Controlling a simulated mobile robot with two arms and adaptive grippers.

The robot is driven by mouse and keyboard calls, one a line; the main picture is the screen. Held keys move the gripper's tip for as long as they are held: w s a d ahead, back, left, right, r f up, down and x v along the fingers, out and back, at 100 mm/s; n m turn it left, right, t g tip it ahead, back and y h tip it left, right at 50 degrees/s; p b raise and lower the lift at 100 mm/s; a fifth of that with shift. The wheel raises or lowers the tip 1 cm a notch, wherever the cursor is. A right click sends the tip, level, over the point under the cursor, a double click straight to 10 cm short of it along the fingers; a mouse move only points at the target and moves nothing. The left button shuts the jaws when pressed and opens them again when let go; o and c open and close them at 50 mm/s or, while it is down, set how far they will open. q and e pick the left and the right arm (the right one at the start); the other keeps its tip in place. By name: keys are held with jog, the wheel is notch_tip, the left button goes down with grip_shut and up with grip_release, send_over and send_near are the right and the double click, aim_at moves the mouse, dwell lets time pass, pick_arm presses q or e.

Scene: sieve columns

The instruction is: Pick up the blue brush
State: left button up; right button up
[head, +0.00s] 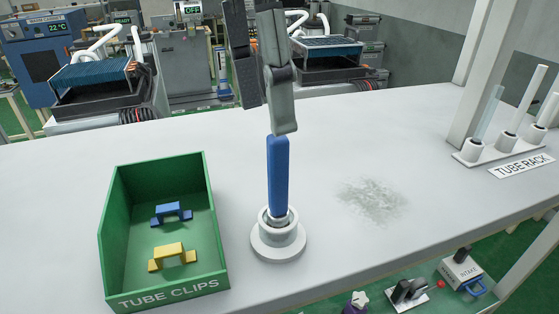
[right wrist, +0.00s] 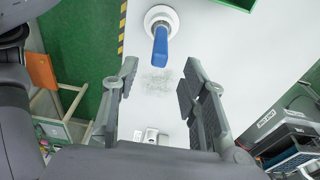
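The blue brush (head: 278,170) stands upright, handle up, in a round white holder (head: 278,240) on the white bench. Its bristles are hidden in the holder. In the right wrist view the brush (right wrist: 160,45) appears beyond my fingertips, lined up with the gap between them. My right gripper (head: 267,115) hangs at the top middle of the head view, its fingers pointing down and one fingertip overlapping the handle's top. The right wrist view shows this gripper (right wrist: 160,68) open and empty, with the fingers wide apart. My left gripper is not in view.
A green tube clips bin (head: 106,235) stands left of the holder, with a blue clip (head: 172,210) and a yellow clip (head: 168,253) inside. A grey dust patch (head: 372,200) lies to the right. A tube rack (head: 490,150) stands farther right. The bench between is clear.

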aim_at(273, 137)
notch_tip(273, 137, down, 4)
jog(key=shift+d+f+b, duration=0.1)
jog(key=shift+b, duration=0.55)
jog(key=shift+w+d+f, duration=0.1)
jog(key=shift+d+f, duration=0.05)
jog(key=shift+f, duration=0.6)
jog(key=shift+w+d+f, duration=0.1)
jog(key=shift+d+f, duration=0.05)
jog(key=shift+f, duration=0.9)
notch_tip(273, 137, down, 3)
jog(key=shift+s+d+f, duration=0.1)
jog(key=shift+d+f, duration=0.1)
jog(key=shift+f, duration=0.4)
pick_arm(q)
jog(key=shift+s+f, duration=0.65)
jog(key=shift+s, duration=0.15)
pick_arm(e)
jog(key=shift+c, duration=0.6)
grip_shut()
